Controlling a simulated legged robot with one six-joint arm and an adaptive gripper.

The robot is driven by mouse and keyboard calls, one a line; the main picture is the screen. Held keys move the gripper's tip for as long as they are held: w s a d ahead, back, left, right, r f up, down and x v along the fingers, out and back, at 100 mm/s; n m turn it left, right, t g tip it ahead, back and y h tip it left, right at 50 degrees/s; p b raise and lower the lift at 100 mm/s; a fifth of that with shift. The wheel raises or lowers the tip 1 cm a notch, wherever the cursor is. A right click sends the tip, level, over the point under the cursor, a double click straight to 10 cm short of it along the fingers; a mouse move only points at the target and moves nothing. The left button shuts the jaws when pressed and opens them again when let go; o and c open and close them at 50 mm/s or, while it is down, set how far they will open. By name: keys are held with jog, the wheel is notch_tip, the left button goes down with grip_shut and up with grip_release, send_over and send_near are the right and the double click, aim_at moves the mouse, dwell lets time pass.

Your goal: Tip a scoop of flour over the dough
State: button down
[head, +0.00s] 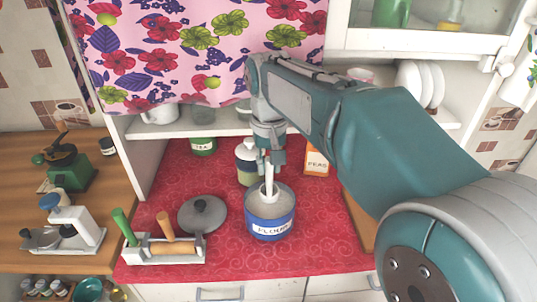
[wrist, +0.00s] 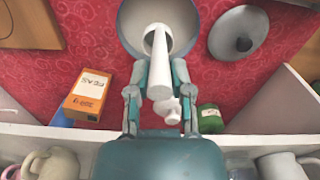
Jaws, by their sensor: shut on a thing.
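The flour canister (head: 270,228), blue and white and labelled FLOUR, stands open on the red oilcloth. A white scoop (head: 269,181) stands in its mouth, its handle up. My gripper (head: 267,160) is above the canister, shut on the scoop's handle. In the wrist view, my gripper (wrist: 157,88) has a finger on each side of the white scoop (wrist: 159,52), which reaches into the grey canister (wrist: 186,12). I see no dough in either view.
A grey lid (head: 202,213) lies left of the canister, with a tool rack (head: 165,250) in front. A jar (head: 245,168), a green tea tin (head: 203,146) and a peas box (head: 317,161) stand behind. A wooden board (wrist: 28,25) is partly hidden by my arm in the head view.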

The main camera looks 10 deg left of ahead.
aim_at(269, 183)
jog(key=shift+f, duration=2.7)
jog(key=shift+r, duration=4.25)
jog(key=shift+d, duration=0.1)
